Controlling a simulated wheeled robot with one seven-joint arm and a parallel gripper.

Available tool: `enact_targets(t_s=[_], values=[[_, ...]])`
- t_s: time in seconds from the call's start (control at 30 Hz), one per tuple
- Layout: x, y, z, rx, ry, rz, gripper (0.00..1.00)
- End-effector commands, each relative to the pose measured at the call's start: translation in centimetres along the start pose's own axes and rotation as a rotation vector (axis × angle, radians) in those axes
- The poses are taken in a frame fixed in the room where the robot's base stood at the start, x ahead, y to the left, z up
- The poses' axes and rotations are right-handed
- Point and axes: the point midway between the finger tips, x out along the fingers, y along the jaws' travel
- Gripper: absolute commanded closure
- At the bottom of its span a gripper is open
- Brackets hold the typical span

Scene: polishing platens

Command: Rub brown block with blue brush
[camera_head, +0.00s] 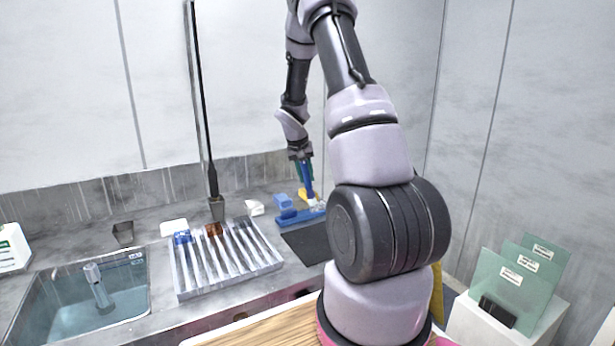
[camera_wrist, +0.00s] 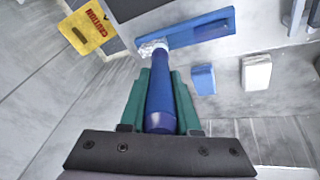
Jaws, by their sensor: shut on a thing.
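My gripper (camera_head: 304,172) is shut on the handle of the blue brush (camera_wrist: 160,98), and its green fingers lie on both sides of it in the wrist view. The brush points down, with pale bristles (camera_wrist: 152,48) at its tip. The bristles show at or just over one end of a long flat blue piece (camera_wrist: 200,32); I cannot tell whether they touch it. A brown block (camera_head: 213,229) sits at the back end of the slotted metal rack (camera_head: 271,263), left of my gripper and well apart from the brush.
A blue block (camera_head: 182,237) is beside the brown one. A small blue block (camera_head: 283,201) and white block (camera_head: 254,208) lie near the wall. A dark mat (camera_head: 304,244), yellow caution sign (camera_wrist: 87,28), sink (camera_head: 130,290) and upright dark rod (camera_head: 205,110) are around.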

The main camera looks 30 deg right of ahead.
Motion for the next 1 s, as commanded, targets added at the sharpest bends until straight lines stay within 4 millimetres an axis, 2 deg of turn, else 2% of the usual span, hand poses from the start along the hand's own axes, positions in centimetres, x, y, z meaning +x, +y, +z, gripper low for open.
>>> enact_targets(t_s=[0.1, 0.17, 0.2, 0.27, 0.8, 1.0], values=[[0.3, -0.3, -0.2, 0.000, 0.000, 0.001, 1.00], [-0.1, -0.3, -0.2, 0.001, 0.002, 0.001, 1.00], [-1.4, -0.1, -0.6, 0.005, 0.006, -0.001, 1.00], [-2.6, 0.0, -0.8, 0.005, 0.004, -0.001, 1.00], [-7.3, 0.1, -1.4, 0.002, 0.002, 0.000, 1.00], [-8.2, 0.1, -1.5, 0.001, 0.001, 0.000, 1.00]])
